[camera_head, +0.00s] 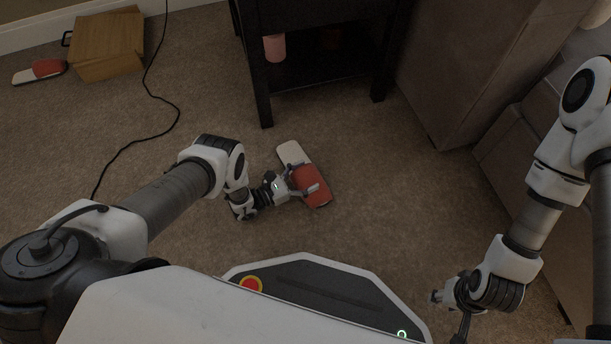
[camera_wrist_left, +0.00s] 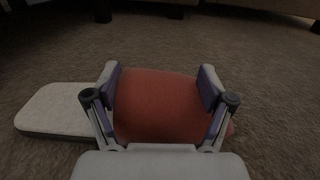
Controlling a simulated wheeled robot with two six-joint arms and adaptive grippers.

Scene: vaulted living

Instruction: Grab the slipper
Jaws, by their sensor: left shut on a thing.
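A slipper with a red upper (camera_head: 314,190) and a pale sole (camera_head: 291,153) is on the carpet in front of the black side table. My left gripper (camera_head: 304,184) is at its red upper. In the left wrist view the two fingers (camera_wrist_left: 164,92) are on either side of the red upper (camera_wrist_left: 160,105), shut on it, and the pale sole (camera_wrist_left: 55,110) sticks out to the left. A second red and pale slipper (camera_head: 40,71) lies at the far left. My right gripper (camera_head: 461,322) is low at the right, partly hidden, and its fingers are unclear.
A black side table (camera_head: 265,100) with a pink cup (camera_head: 274,47) stands behind the slipper. A wooden box (camera_head: 104,45) and a black cable (camera_head: 147,129) are at the left. A sofa (camera_head: 470,70) stands at the right. Carpet around the slipper is clear.

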